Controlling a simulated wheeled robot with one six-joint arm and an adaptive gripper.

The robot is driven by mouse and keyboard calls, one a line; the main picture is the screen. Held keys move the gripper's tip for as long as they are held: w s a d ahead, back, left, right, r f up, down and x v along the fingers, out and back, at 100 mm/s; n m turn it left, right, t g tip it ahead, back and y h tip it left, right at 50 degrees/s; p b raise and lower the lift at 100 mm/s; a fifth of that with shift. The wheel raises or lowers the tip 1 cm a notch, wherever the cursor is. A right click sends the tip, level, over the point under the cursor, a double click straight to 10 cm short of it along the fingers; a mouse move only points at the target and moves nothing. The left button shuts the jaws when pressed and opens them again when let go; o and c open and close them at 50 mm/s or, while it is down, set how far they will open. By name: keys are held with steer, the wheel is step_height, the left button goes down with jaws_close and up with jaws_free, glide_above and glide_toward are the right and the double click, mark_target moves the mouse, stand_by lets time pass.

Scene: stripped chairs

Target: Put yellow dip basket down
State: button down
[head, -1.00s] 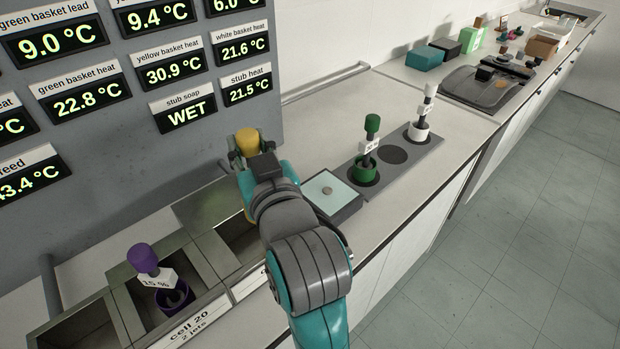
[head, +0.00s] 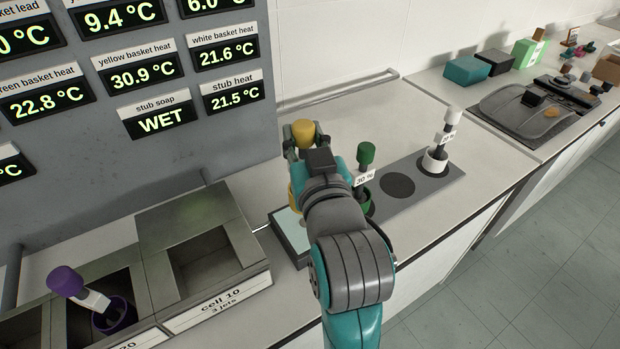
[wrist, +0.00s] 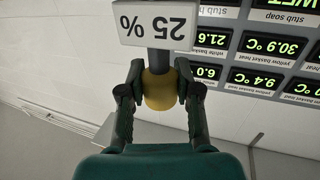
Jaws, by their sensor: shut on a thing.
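The yellow dip basket's round knob (head: 302,133) shows between the fingers of my gripper (head: 304,145), which is shut on it. A strip of its yellow basket (head: 295,198) shows beside my arm, which hides the rest. The basket is above or at the box with a pale top (head: 288,228); I cannot tell whether it touches. In the wrist view the yellow knob (wrist: 158,91) sits between both fingers, with a "25 %" tag (wrist: 158,24) on its stem. The grey strip has an empty dark round spot (head: 397,185) between the green and white baskets.
A green basket (head: 366,154) stands close right of my gripper, partly behind my arm. A white basket (head: 436,158) stands farther right. The "cell 10" tank (head: 205,260) is at left, with a purple basket (head: 66,281) beyond it. Display panel (head: 140,130) stands behind.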

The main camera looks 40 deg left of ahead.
steer(key=shift+f, duration=3.25)
steer(key=c, duration=0.8)
jaws_free()
steer(key=shift+f, duration=0.1)
